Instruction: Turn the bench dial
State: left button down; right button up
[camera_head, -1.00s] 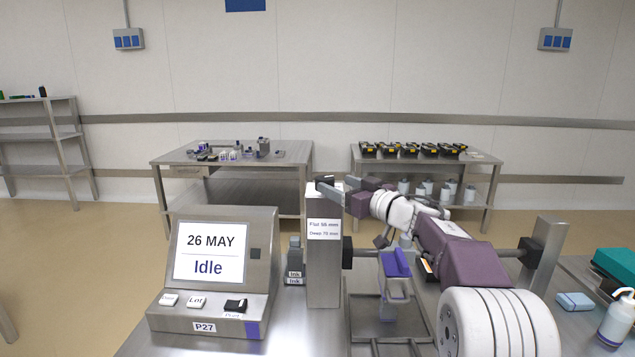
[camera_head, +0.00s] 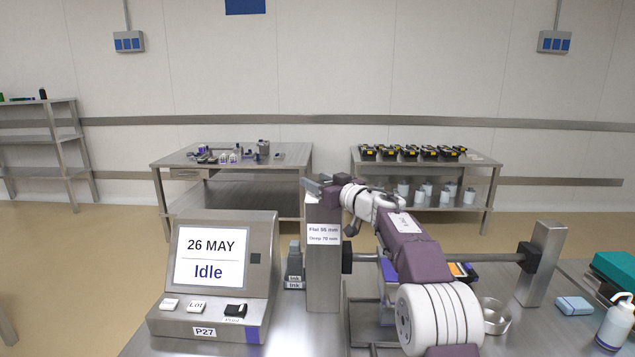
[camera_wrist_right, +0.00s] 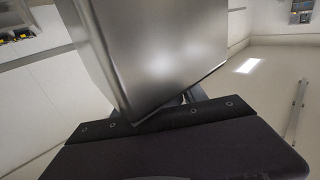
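The steel post (camera_head: 323,272) stands on the bench with a label (camera_head: 323,234) reading flat and deep heights in mm. I cannot make out a separate dial; it may be hidden by the post or my arm. My right gripper (camera_head: 322,184) is at the top of the post, partly overlapping it in the picture. In the right wrist view a large grey metal face (camera_wrist_right: 165,55) fills the space right in front of the gripper. The fingers are mostly hidden, so I cannot tell their opening or any contact. My left gripper is not in view.
A console (camera_head: 212,280) showing "26 MAY Idle" stands left of the post. A horizontal bar (camera_head: 485,258) runs right to a second post (camera_head: 542,264). A round metal dish (camera_head: 495,316), blue block (camera_head: 574,305) and white bottle (camera_head: 616,322) sit on the right.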

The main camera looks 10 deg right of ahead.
jog(key=c, duration=0.7)
jog(key=shift+c, duration=0.2)
jog(key=shift+r+h, duration=0.1)
jog(key=shift+h, duration=0.2)
